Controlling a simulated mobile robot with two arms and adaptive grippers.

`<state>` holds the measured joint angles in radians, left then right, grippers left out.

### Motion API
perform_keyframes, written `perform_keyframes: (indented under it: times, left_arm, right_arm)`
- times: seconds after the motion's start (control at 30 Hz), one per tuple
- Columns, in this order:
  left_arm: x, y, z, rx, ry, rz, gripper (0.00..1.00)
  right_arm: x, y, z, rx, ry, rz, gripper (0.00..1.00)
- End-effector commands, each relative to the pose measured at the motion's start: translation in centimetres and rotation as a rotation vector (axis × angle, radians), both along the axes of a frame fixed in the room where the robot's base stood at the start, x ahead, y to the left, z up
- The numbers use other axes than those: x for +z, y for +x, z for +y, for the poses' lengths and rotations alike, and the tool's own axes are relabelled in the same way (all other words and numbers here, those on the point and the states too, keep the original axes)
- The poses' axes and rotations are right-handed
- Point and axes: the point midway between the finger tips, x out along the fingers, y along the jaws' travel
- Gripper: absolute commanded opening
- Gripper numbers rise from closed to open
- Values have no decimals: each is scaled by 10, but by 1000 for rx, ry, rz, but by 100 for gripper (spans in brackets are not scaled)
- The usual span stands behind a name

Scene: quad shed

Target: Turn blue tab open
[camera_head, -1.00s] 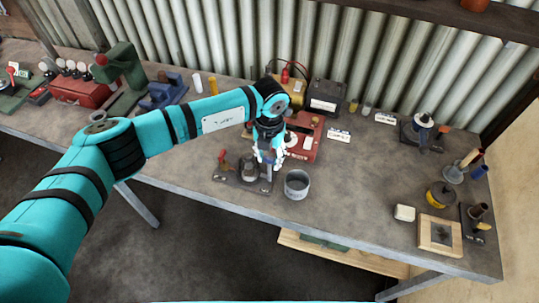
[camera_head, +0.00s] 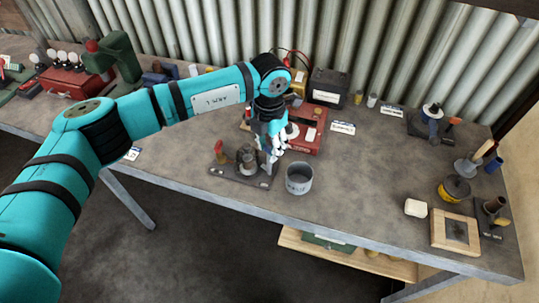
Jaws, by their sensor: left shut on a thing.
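A dark flat fixture (camera_head: 228,172) lies near the table's front edge, with a red-topped upright on its left and a round metal part (camera_head: 246,157) in its middle. My left gripper (camera_head: 271,158) points down at the fixture's right end, just right of the round part. It is shut on a small part there, which the fingers hide. I cannot make out a blue tab; it may be behind the fingers. My right gripper is not in view.
A grey open tin (camera_head: 299,179) stands close to the right of the gripper. A red box (camera_head: 309,133) is just behind it, and a black battery-like box (camera_head: 326,88) farther back. The tabletop to the right of the tin is mostly clear.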

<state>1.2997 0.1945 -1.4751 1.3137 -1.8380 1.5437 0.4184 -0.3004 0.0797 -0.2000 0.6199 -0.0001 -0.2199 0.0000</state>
Motion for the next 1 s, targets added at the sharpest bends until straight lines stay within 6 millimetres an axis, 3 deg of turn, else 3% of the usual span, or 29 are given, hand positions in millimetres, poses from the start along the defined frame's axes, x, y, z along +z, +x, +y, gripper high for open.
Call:
perform_keyframes:
  times: [0.03,0.5,1.0]
  left_arm:
    - [-8,1,0,-46,-1,-6,1]
    - [-6,1,0,-491,-1,-6,1]
    - [-2,1,-1,-893,-2,-4,1]
  right_arm:
    - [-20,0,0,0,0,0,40]
    - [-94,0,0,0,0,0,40]
    - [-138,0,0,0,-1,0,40]
